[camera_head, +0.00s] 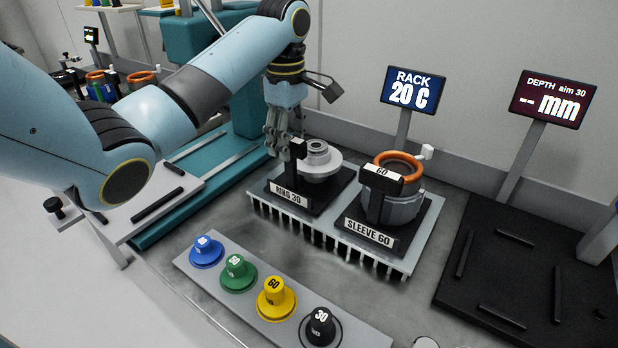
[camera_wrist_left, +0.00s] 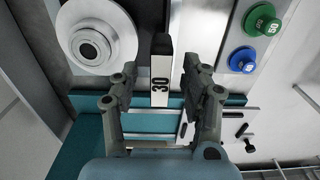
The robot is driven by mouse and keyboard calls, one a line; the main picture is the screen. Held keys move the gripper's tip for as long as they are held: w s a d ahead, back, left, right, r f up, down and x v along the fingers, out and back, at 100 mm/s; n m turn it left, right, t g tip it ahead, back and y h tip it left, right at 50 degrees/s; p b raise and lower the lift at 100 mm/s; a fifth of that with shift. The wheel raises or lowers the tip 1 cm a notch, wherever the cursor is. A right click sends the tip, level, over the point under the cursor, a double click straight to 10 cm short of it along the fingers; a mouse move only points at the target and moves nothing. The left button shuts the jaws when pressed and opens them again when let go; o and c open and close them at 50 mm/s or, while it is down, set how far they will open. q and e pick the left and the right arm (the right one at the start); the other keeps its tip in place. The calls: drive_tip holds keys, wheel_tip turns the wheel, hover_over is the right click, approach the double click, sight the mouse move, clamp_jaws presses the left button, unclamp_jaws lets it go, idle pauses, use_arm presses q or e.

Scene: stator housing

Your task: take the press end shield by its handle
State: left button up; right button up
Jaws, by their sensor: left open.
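A grey flanged disc with a raised round hub (camera_head: 318,160), which looks like the press end shield, sits on the black base labelled RING 30. Its dark upright handle (camera_head: 297,148) stands at its left side. Contact cannot be told. My right gripper is not in view.
A grey sleeve with an orange ring (camera_head: 398,165) stands on the SLEEVE 60 base close by. Coloured knobs (camera_head: 273,298) line a plate in front. The RACK sign (camera_head: 412,90) and a depth sign (camera_head: 553,98) stand behind. A black mat (camera_head: 525,275) lies at right.

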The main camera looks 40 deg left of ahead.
sight(312, 154)
use_arm(q)
wheel_tip(312, 154, down, 4)
drive_tip(key=shift+r, duration=0.1)
clamp_jaws()
drive_tip(key=shift+r, duration=0.1)
idle(0.4)
